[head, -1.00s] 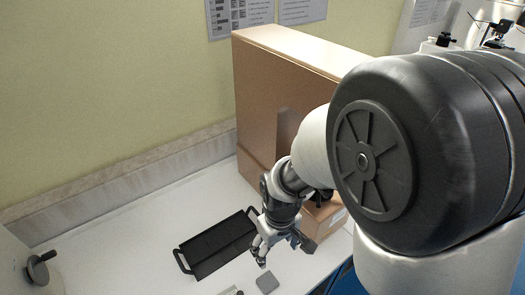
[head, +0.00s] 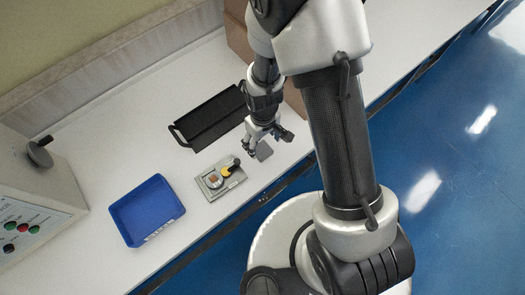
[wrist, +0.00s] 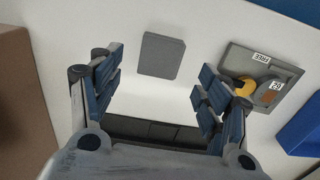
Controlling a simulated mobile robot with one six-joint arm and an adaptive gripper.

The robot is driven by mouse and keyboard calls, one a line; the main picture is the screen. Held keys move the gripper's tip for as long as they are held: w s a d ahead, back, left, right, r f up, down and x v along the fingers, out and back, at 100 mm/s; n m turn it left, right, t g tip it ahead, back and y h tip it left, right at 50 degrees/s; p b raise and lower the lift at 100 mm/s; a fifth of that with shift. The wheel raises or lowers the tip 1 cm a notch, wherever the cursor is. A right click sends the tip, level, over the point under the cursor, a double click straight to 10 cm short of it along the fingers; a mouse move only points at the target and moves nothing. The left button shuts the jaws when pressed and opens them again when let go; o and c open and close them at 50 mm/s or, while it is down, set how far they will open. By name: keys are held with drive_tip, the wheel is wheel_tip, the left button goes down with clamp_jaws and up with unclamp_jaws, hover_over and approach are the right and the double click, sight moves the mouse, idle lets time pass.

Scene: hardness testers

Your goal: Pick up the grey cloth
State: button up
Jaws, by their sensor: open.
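The grey cloth (head: 264,151) is a small flat folded square on the white bench, near its front edge. In the wrist view the cloth (wrist: 161,56) lies beyond my fingertips, roughly midway between them and a little left. My gripper (head: 266,137) is open and empty above the bench, just behind the cloth in the head view. In the wrist view my gripper (wrist: 160,82) shows its two fingers spread wide, with bare bench between them. The cloth is apart from both fingers.
A grey tray (head: 221,178) with a yellow-handled item and small labelled pieces lies left of the cloth. A black handled tray (head: 190,128) is behind. A blue bin (head: 146,209) stands further left, beside a machine (head: 35,190). Cardboard boxes (head: 238,36) stand at the back.

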sight(262, 150)
wheel_tip(262, 150, down, 6)
drive_tip(key=shift+r+b, duration=0.25)
drive_tip(key=shift+b, duration=0.8)
drive_tip(key=shift+r, duration=0.1)
drive_tip(key=shift+c, duration=0.5)
drive_tip(key=c, duration=0.9)
drive_tip(key=shift+o, duration=0.2)
drive_tip(key=shift+r, duration=0.1)
wheel_tip(262, 150, up, 20)
drive_tip(key=p, duration=0.6)
